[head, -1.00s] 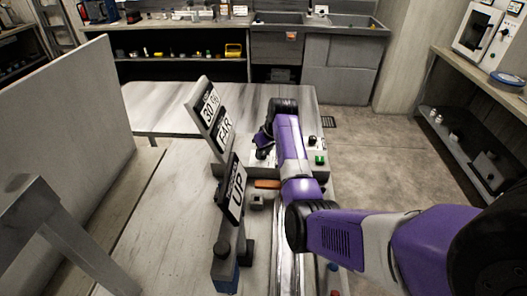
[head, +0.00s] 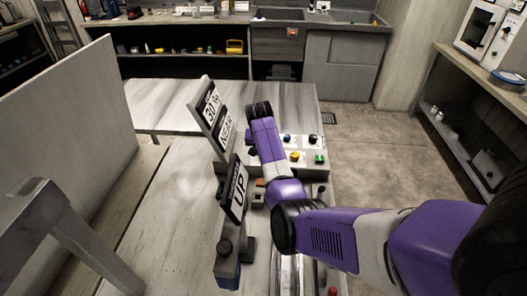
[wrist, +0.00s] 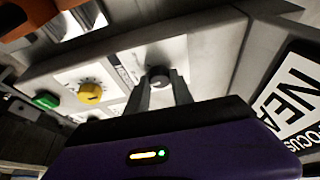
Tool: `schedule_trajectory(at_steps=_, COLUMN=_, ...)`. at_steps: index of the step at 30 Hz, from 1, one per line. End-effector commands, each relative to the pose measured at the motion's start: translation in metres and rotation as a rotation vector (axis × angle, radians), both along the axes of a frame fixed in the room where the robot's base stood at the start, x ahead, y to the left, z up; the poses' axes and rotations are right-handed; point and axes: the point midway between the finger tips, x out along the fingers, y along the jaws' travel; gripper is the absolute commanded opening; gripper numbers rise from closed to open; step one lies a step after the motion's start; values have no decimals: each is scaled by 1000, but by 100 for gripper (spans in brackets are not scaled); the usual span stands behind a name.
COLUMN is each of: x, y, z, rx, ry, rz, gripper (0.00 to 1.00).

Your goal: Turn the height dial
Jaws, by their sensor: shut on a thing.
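A dark round dial (wrist: 158,76) sits on a white label plate on the grey control box, in the middle of the wrist view. The label beside it is too skewed to read surely, so I cannot tell whether it is the height dial. My gripper (wrist: 160,86) has its two fingers on either side of this dial and is shut on it. In the head view the gripper and this dial are hidden behind my arm and the signs. A yellow dial (wrist: 90,92) and a green button (wrist: 45,101) lie left of it in the wrist view.
The control box also carries a blue knob (head: 287,138) and a black knob (head: 313,138). An upright UP sign (head: 237,190) and a NEAR sign (wrist: 298,97) stand close on the arm's left. The bench (head: 165,210) has bare room left of the signs.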

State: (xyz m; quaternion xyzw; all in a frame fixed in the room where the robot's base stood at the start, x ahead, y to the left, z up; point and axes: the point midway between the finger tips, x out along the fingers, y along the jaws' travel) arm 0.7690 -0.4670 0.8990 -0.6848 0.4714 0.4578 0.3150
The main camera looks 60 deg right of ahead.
Motion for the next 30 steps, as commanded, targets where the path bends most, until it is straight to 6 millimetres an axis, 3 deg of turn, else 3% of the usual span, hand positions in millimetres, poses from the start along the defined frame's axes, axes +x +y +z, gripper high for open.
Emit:
schedule_trajectory(at_steps=20, x=1, y=0, z=1, rx=-2, ry=-1, rz=-59, gripper=0)
schedule_trajectory(at_steps=21, x=1, y=0, z=1, rx=-2, ry=-1, rz=-59, gripper=36)
schedule_trajectory(at_steps=23, x=1, y=0, z=1, rx=-2, ry=-1, rz=-59, gripper=48)
schedule_trajectory(at_steps=30, x=1, y=0, z=0, rx=-1, ry=0, rz=-60, gripper=50)
